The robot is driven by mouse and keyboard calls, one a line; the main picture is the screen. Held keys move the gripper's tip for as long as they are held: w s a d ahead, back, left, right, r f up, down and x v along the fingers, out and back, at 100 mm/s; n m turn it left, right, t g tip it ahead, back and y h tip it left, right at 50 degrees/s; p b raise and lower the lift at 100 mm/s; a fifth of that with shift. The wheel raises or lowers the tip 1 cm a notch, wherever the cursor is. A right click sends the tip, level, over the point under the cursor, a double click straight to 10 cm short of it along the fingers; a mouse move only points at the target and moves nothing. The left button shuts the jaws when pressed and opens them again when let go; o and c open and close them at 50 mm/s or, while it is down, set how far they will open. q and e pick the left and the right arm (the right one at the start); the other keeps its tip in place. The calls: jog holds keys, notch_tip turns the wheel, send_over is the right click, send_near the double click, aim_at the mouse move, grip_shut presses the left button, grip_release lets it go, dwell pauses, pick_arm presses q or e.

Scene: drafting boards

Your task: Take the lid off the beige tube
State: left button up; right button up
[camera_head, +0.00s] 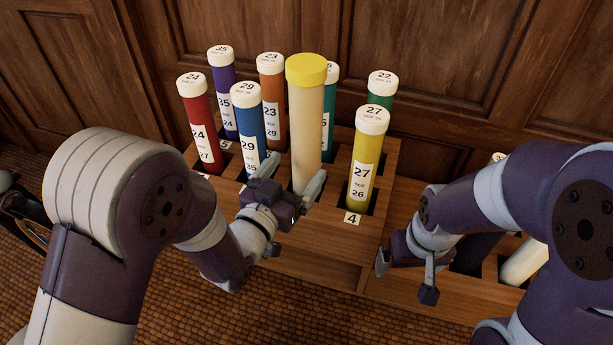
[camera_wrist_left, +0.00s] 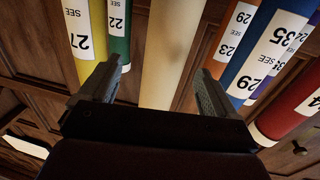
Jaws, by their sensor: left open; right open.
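The beige tube (camera_head: 305,135) stands upright in the wooden rack, taller than the tubes around it. Its yellow lid (camera_head: 306,69) sits on its top. My left gripper (camera_head: 292,178) is open, low on the tube, with one finger to either side of it. In the left wrist view the beige tube (camera_wrist_left: 170,55) runs between the two open fingers of my left gripper (camera_wrist_left: 152,88), with gaps beside it. The lid is out of that view. My right gripper (camera_head: 406,276) is open and empty, right of the rack and low, away from the tube.
The wooden rack (camera_head: 325,262) also holds several white-capped tubes, including a blue one (camera_head: 249,130) left of the beige tube and a yellow one (camera_head: 366,165) right of it. A lower rack part at right holds a white tube (camera_head: 524,262). Wood panelling stands close behind.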

aim_at(308, 61)
pick_arm(q)
jog(key=shift+x, duration=1.2)
jog(key=b+x, duration=0.1)
jog(key=x, duration=0.1)
jog(key=b+x, duration=0.1)
jog(key=x, duration=0.1)
jog(key=shift+w+a+f, duration=0.25)
jog(key=shift+w+a, duration=0.05)
jog(key=shift+w, duration=0.05)
jog(key=shift+w+d+r, duration=0.15)
jog(key=shift+w+d, duration=0.05)
jog(key=shift+w, duration=0.15)
jog(key=c, duration=1.4)
jog(key=shift+o, duration=0.2)
notch_tip(308, 61, up, 18)
jog(key=p, duration=0.7)
